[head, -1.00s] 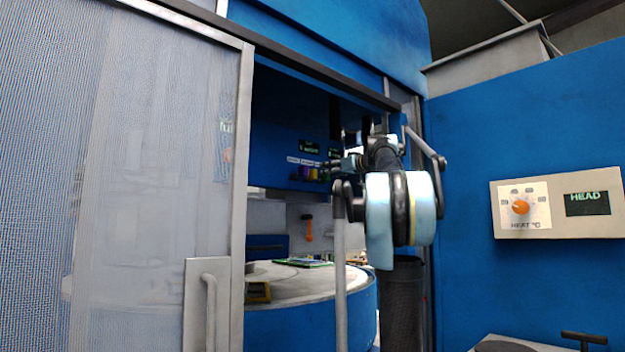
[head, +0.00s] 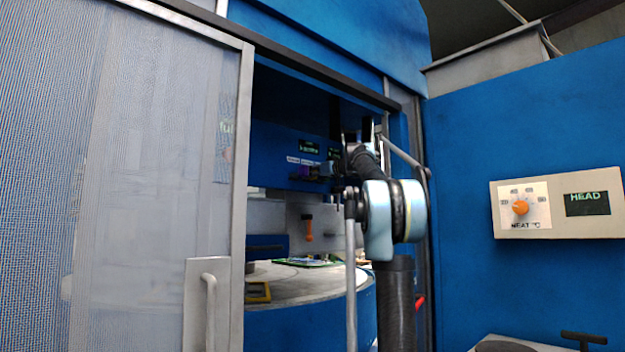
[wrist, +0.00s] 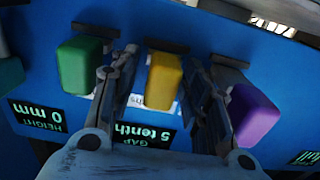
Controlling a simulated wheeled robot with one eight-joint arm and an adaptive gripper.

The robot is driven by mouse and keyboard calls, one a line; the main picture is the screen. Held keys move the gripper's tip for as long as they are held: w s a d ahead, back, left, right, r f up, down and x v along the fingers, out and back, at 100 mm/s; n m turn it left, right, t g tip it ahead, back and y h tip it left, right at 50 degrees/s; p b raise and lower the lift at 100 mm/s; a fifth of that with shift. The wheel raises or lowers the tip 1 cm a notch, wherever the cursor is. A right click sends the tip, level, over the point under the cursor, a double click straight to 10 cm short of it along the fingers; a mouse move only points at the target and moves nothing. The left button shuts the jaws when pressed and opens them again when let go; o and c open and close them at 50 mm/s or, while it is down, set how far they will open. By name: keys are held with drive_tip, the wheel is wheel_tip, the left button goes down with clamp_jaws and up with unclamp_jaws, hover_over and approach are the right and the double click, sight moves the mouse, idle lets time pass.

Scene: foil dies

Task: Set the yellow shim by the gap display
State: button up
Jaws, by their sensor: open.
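The yellow shim (wrist: 162,80) is a rounded block standing out from the blue panel (wrist: 285,70) in the wrist view. My gripper (wrist: 163,68) is open, with one finger on each side of the shim; I cannot tell whether either touches it. The gap display (wrist: 151,135) appears upside down just below the shim and reads "5 tenth". In the head view my gripper (head: 328,172) is at the panel under the small displays (head: 309,147), and the yellow shim is hidden there.
A green block (wrist: 80,64) is left of the fingers and a purple block (wrist: 252,115) is close on the right. The height display (wrist: 37,115) reads "0 mm". The mesh door (head: 150,180) and its frame bound the opening on the left; a round table (head: 310,290) lies below.

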clamp_jaws()
drive_tip(key=v, duration=0.3)
drive_tip(key=shift+s+d, duration=0.1)
drive_tip(key=shift+s, duration=0.05)
unclamp_jaws()
drive_tip(key=shift+s, duration=0.1)
drive_tip(key=v, duration=1.2)
